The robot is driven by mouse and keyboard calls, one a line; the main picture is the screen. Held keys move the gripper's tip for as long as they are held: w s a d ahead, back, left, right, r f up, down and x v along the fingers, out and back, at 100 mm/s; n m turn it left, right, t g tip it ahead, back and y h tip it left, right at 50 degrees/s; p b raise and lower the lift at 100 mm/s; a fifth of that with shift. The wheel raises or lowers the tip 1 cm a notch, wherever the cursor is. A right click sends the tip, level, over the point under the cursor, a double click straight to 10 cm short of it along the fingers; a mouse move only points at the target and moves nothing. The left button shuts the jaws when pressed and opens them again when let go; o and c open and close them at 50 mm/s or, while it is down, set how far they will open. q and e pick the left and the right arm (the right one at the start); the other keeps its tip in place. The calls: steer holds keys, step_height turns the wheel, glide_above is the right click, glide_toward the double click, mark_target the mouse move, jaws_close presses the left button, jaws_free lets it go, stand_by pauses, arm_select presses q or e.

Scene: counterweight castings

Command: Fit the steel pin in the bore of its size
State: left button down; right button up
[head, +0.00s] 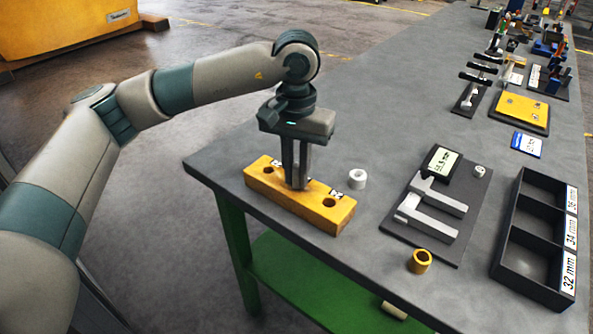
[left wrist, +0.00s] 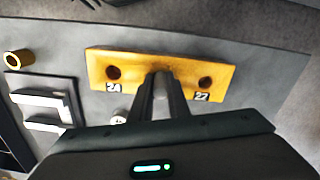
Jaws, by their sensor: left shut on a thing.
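The yellow block (head: 312,211) lies near the table's left edge, with one open bore showing towards each end. In the left wrist view the block (left wrist: 135,62) has a label reading 24 by its left bore (left wrist: 113,73) and 22 by its right bore (left wrist: 205,83). My left gripper (head: 297,184) points down over the block's middle, between these bores. It is shut on the grey steel pin (left wrist: 160,88), which shows between the fingers. The fingers hide the middle of the block and the pin's lower end, so I cannot tell whether the pin is in a bore.
A brass ring (head: 419,261) stands near a dark board (head: 465,215) with a caliper and display. A black tray (head: 508,262) has compartments labelled in mm. Tools and a yellow plate (head: 520,112) lie further back.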

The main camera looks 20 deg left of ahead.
arm_select(q)
steer(key=shift+f+b, duration=0.3)
arm_select(e)
steer(key=shift+s+f, duration=0.2)
steer(key=shift+f, duration=0.2)
arm_select(q)
steer(key=c, duration=1.6)
jaws_free()
arm_select(e)
steer(key=shift+s, duration=0.1)
steer(key=shift+a, duration=0.1)
